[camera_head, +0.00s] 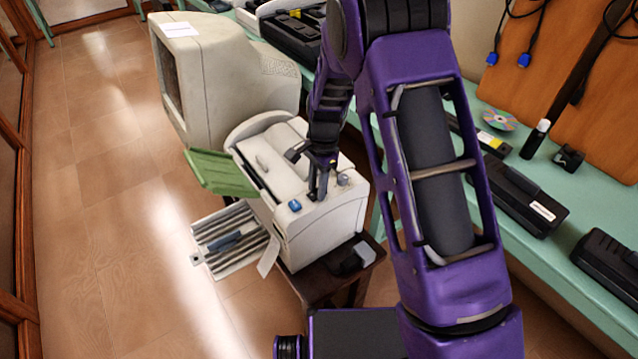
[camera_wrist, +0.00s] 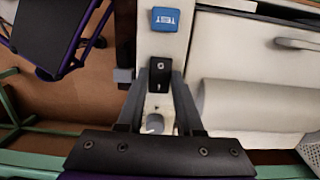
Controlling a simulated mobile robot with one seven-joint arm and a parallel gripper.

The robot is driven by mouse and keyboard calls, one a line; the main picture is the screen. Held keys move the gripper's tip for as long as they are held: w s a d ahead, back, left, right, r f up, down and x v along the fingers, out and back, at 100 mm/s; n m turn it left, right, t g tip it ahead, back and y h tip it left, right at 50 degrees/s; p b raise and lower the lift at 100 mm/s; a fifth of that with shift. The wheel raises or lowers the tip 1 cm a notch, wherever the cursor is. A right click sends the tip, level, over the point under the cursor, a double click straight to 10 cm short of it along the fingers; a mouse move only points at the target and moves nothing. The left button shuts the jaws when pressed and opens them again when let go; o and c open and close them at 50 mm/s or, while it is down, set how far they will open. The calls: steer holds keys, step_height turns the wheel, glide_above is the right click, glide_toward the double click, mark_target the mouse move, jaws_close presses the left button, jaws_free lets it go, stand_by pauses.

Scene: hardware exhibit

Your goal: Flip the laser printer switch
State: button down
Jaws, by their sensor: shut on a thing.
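The laser printer (camera_head: 318,235) is a cream-white box on a small dark stand, left of my arm. My gripper (camera_head: 318,192) points down onto its top panel, between a blue button (camera_head: 294,205) and a grey knob (camera_head: 343,180). In the wrist view, the small black switch (camera_wrist: 160,72) lies on the pale panel strip. The fingertips of my gripper (camera_wrist: 159,84) are close together at the switch, shut on it. The blue button, marked TEST (camera_wrist: 166,20), is above the switch. The grey knob (camera_wrist: 155,123) shows between the fingers. The fingers hide the switch's sides.
A beige monitor (camera_head: 215,75) stands behind the printer. A green flap (camera_head: 222,172) and a slatted tray (camera_head: 232,240) stick out to its left. A teal bench (camera_head: 590,195) with black devices runs along the right. The wooden floor (camera_head: 110,220) at left is clear.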

mark_target(316, 194)
steer(key=shift+s+a+t+h, duration=0.15)
steer(key=shift+t+h, duration=0.15)
steer(key=shift+h, duration=0.2)
steer(key=c, duration=0.6)
jaws_free()
steer(key=shift+o, duration=0.2)
steer(key=shift+r, duration=0.1)
step_height(316, 194, up, 17)
steer(key=p, duration=0.1)
steer(key=shift+r, duration=0.1)
steer(key=shift+s, duration=0.1)
